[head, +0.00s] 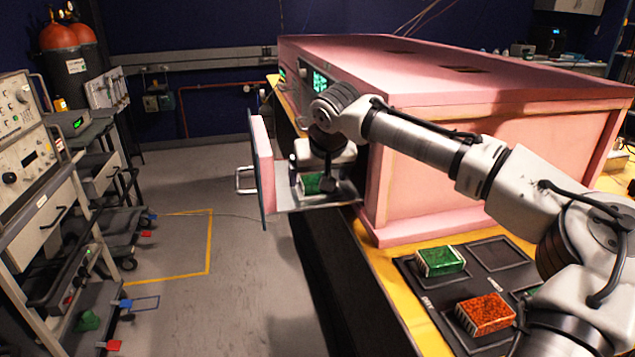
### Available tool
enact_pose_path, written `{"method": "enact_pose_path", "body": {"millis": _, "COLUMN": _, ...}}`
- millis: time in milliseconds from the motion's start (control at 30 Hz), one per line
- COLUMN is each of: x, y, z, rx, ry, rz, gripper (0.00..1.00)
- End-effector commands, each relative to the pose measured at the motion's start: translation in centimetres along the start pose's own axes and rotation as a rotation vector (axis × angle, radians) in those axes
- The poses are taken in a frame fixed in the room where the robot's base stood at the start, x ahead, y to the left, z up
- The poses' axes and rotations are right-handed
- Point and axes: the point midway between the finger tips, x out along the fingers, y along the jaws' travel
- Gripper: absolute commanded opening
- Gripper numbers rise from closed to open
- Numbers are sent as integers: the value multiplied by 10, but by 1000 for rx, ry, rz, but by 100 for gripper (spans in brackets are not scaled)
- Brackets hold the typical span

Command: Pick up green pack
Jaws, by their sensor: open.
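A green pack (312,184) lies in the open metal drawer (345,191) of the pink foam enclosure (440,175). My gripper (312,175) is above this drawer, pointing down, with its fingers at or close around the pack. The jaws are open. The gripper body hides part of the pack, and I cannot tell whether the fingers touch it. A second green pack (440,261) lies in a slot of the black tray (409,276) at the lower right, away from my gripper.
A red-orange pack (485,313) sits in the tray's near slot. The drawer's pink front panel (261,170) stands upright left of my gripper. The enclosure's wall is close on the right. Instrument carts (60,200) stand far left, with open floor (185,240) between.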

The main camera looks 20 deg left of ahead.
Motion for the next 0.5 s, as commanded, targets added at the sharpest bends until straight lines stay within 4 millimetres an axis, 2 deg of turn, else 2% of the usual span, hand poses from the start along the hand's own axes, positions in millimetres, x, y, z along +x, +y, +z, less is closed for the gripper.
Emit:
{"method": "enact_pose_path", "body": {"millis": 233, "x": 2, "y": 0, "z": 0, "rx": 0, "ry": 1, "rz": -1, "gripper": 89}}
{"method": "enact_pose_path", "body": {"millis": 500, "x": 2, "y": 0, "z": 0, "rx": 0, "ry": 1, "rz": -1, "gripper": 55}}
